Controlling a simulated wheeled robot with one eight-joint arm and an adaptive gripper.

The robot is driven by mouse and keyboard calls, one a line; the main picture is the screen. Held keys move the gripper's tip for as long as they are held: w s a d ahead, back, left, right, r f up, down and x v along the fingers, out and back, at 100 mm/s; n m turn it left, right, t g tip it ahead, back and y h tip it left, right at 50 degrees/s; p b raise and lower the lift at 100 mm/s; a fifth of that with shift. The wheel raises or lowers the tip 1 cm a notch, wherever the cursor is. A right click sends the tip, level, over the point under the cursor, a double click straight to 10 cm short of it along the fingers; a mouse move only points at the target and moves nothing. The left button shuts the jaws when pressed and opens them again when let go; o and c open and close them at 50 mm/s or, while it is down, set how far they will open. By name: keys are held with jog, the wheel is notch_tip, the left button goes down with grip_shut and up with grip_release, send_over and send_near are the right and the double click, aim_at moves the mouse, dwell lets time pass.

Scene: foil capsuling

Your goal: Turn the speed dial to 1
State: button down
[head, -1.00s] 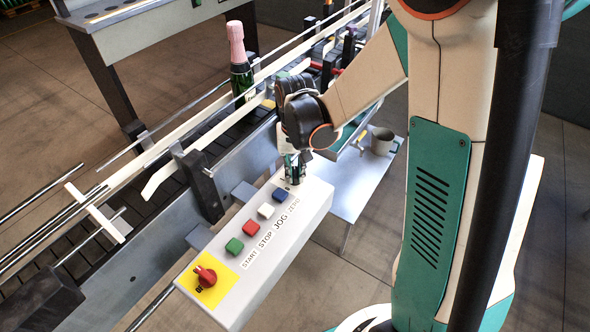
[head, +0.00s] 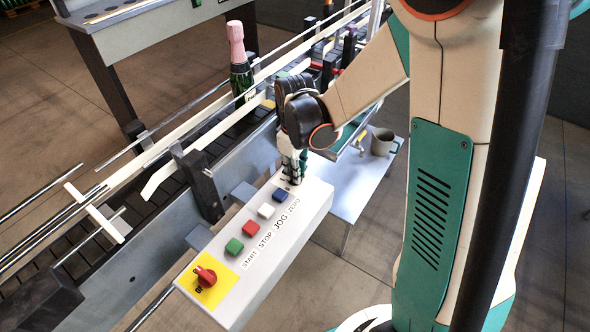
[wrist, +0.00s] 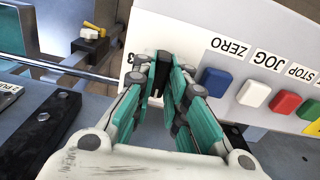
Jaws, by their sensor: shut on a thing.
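The grey control box (head: 262,268) slants across the head view. My gripper (head: 292,176) points down at its far end, past the blue button. In the wrist view my gripper (wrist: 158,88) has its teal-and-grey fingers closed around a small black knob (wrist: 158,84) on the white panel. This looks like the speed dial; a digit "3" shows beside it, and its pointer and most of its scale are hidden by the fingers. In the head view the dial is hidden under my gripper.
A blue button (head: 279,195), white button (head: 266,211), red button (head: 250,229) and green button (head: 234,246) line the box. A red rotary switch (head: 205,277) sits on a yellow plate at the near end. A pink-capped bottle (head: 238,62) stands on the conveyor. A mug (head: 383,142) is on the side table.

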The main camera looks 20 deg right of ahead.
jog(key=n, duration=0.5)
jog(key=shift+n, duration=0.3)
dwell(0.4)
jog(key=c, duration=1.6)
grip_release()
jog(key=shift+r, duration=0.1)
notch_tip(320, 180, up, 12)
